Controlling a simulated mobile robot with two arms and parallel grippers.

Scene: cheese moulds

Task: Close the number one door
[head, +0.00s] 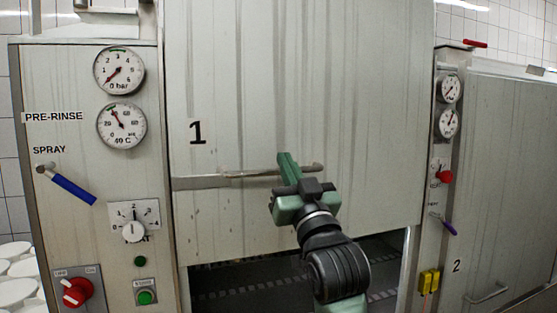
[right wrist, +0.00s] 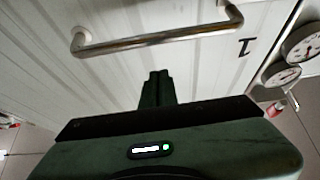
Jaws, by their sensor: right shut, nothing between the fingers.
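The number one door (head: 300,80) is a pale ribbed metal panel marked with a black 1 (head: 197,132). Its lower edge is raised, and a dark opening (head: 250,285) shows beneath it. A horizontal bar handle (head: 245,175) crosses the door's lower part. My right gripper (head: 287,160) is in front of the door at the handle, hiding part of the bar. In the right wrist view the gripper's fingers (right wrist: 157,85) are shut together and empty, with the handle (right wrist: 150,41) beyond their tips and apart from them. My left gripper is not in view.
A control panel (head: 75,230) with gauges, a blue-handled spray lever (head: 70,187) and a red knob (head: 76,292) stands left of the door. A narrower panel (head: 440,205) and door number 2 (head: 510,190) are on the right. White moulds (head: 17,270) sit at lower left.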

